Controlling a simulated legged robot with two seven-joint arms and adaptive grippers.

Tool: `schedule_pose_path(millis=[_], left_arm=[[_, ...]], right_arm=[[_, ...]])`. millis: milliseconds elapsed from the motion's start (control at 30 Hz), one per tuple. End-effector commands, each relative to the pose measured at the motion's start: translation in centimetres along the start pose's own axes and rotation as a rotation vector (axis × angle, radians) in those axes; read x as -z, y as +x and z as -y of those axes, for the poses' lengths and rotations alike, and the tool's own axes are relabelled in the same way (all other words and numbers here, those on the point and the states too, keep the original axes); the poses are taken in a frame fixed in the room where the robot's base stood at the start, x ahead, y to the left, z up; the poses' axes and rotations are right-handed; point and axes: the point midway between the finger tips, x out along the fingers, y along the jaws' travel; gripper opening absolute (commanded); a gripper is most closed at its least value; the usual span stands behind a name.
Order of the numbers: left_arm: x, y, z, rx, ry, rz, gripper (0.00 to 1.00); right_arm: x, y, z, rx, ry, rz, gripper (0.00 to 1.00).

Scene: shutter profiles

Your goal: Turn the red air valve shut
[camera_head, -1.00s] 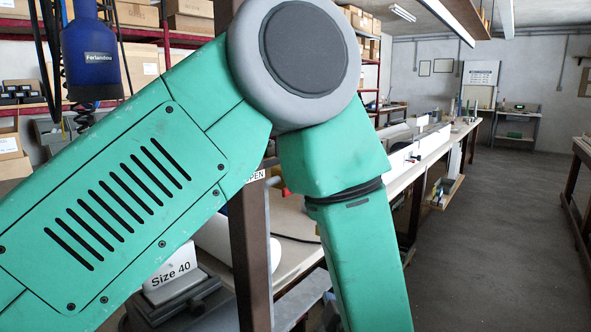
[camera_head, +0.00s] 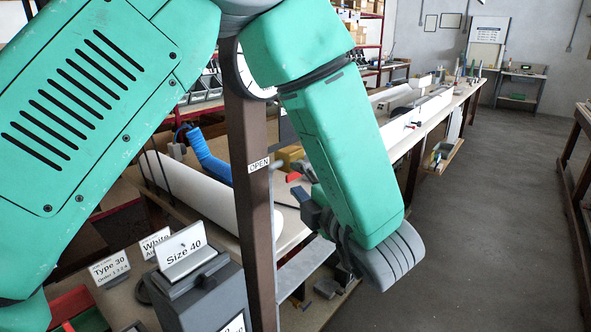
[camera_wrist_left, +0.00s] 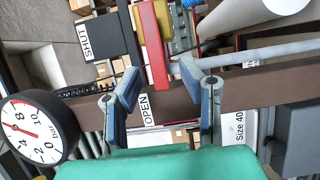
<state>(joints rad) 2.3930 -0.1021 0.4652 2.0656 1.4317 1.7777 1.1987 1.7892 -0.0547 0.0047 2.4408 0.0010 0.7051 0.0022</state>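The red valve lever (camera_wrist_left: 153,50) shows in the left wrist view as a long red bar between the two fingertips and beyond them. A small piece of it (camera_head: 294,177) shows in the head view beside the brown post. My left gripper (camera_wrist_left: 160,78) is open, its blue-grey fingers apart, with nothing gripped. In the head view the gripper (camera_head: 308,198) is just right of the post, partly hidden by my forearm. An OPEN label (camera_head: 259,165) is on the post. A SHUT label (camera_wrist_left: 86,38) shows in the wrist view. The valve body is mostly hidden. My right gripper is out of view.
The brown post (camera_head: 250,200) stands close to the gripper. A round gauge (camera_wrist_left: 38,130) is mounted by it. A white roll (camera_head: 195,195), a blue hose (camera_head: 208,160) and a Size 40 sign (camera_head: 185,250) are left of the post. The floor at right is clear.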

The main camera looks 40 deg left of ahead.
Motion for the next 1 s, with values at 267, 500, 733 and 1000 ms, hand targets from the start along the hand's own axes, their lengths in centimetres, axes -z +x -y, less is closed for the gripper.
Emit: schedule_pose_path(millis=[267,500,733,1000], left_arm=[[0.0,2.3,0.0,0.000,0.001,0.001,0.34],[0.0,2.4,0.0,0.000,0.001,0.001,0.34],[-0.1,2.4,0.1,0.001,0.001,0.001,0.00],[-0.7,2.7,0.0,0.010,0.019,0.001,0.00]], right_arm=[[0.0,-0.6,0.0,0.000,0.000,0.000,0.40],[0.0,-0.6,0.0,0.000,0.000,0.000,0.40],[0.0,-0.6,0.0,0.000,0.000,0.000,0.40],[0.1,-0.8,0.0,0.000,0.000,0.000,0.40]])
